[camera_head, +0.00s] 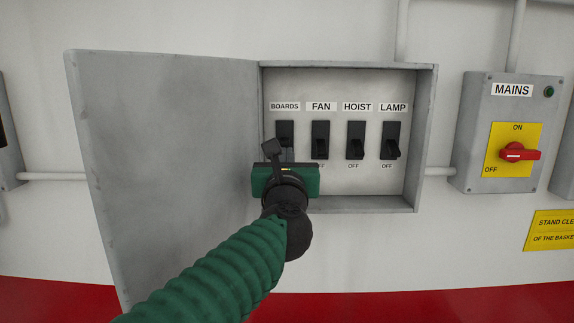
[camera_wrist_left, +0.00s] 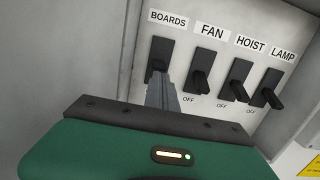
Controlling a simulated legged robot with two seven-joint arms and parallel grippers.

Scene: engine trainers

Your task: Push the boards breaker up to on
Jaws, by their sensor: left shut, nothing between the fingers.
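The boards breaker (camera_head: 285,130) is a black switch under the BOARDS label, leftmost in a row inside an open grey box. My left gripper (camera_head: 270,149) is shut and empty, with its fingertips just below and in front of this breaker. In the left wrist view the fingers (camera_wrist_left: 161,90) reach up to the lower part of the boards breaker (camera_wrist_left: 160,55). Its lever is partly hidden by the fingertips, and I cannot tell whether they touch it. My right gripper is not in view.
The fan (camera_head: 320,140), hoist (camera_head: 356,140) and lamp (camera_head: 391,140) breakers stand to the right. The open box door (camera_head: 165,150) hangs at left. A MAINS box (camera_head: 512,90) with a red rotary switch (camera_head: 518,152) is on the wall at right.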

